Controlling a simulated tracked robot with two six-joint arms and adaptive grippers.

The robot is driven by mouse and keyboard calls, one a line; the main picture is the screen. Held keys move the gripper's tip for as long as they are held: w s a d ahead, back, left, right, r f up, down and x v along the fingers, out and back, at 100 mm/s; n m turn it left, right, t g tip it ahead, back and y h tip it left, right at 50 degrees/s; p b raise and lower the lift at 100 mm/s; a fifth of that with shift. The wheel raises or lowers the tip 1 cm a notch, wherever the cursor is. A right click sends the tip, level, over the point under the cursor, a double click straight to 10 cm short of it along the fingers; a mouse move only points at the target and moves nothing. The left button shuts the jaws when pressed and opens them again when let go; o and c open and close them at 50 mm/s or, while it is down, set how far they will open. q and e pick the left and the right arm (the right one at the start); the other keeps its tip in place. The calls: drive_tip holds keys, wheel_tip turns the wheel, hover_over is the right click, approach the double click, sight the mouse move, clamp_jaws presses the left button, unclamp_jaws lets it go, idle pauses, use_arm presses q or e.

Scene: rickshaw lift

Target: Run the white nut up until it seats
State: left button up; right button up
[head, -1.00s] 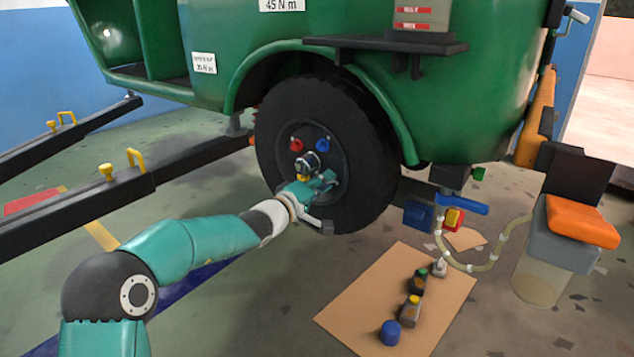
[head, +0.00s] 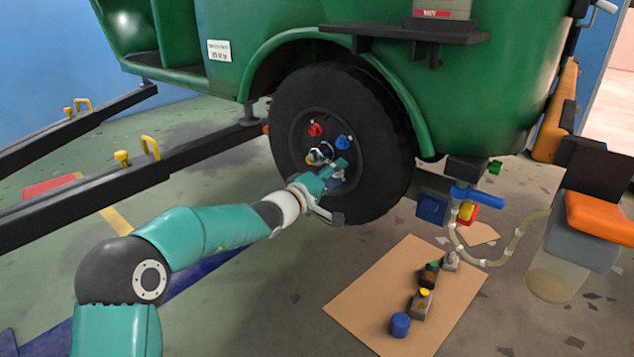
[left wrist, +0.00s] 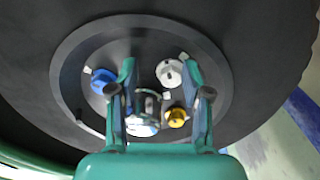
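The white nut (left wrist: 170,72) shows in the left wrist view on the wheel's hub plate, with a small pale tab beside it. My left gripper (left wrist: 159,68) is open, its two teal fingers apart. The nut appears between the fingertips, nearer the right one; I see no clear contact. In the head view my left gripper (head: 330,178) is at the lower part of the hub and hides the white nut. A blue nut (left wrist: 103,80) and a yellow nut (left wrist: 177,117) also sit on the hub. A red nut (head: 315,130) shows in the head view. My right gripper is not in view.
The black tyre (head: 385,165) surrounds the hub under the green body (head: 480,90). A shiny hub cap (head: 320,153) protrudes beside my gripper. A brown mat (head: 365,300) with several small items lies on the floor at right. Dark shafts (head: 90,195) extend left.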

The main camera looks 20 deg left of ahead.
use_arm(q)
drive_tip(key=v, duration=1.1)
drive_tip(key=shift+s+a, duration=0.2)
drive_tip(key=shift+s, duration=0.05)
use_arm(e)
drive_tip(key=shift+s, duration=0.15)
